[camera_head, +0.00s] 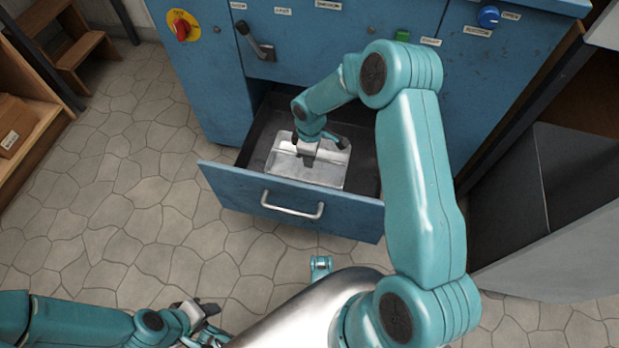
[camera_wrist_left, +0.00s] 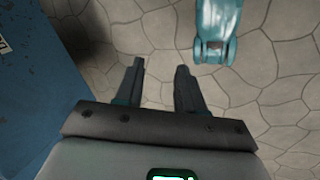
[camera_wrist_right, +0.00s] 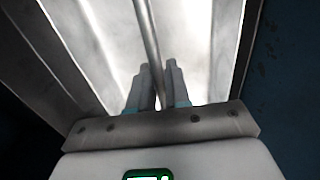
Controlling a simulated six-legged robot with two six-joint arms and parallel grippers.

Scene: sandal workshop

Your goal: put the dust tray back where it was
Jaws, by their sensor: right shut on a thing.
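The dust tray (camera_head: 325,176) is a shiny metal tray inside the open blue drawer (camera_head: 235,188). Its bright floor (camera_wrist_right: 188,35) and walls also fill much of the right wrist view. My right gripper (camera_head: 307,160) points down into the drawer. It is shut on the tray, at a thin bar (camera_wrist_right: 147,30) that runs across it between the fingertips. Whether the tray rests on the drawer bottom I cannot tell. My left gripper (camera_head: 208,308) is low at the front, away from the drawer. Its fingers (camera_wrist_left: 160,80) are apart and empty over the stone floor.
The blue machine (camera_head: 200,75) stands behind the drawer, with a black lever (camera_head: 257,42) above it. A dark open-sided cabinet (camera_head: 580,175) stands at the right. Wooden shelving (camera_head: 40,110) is at the left. The floor left of the drawer is clear.

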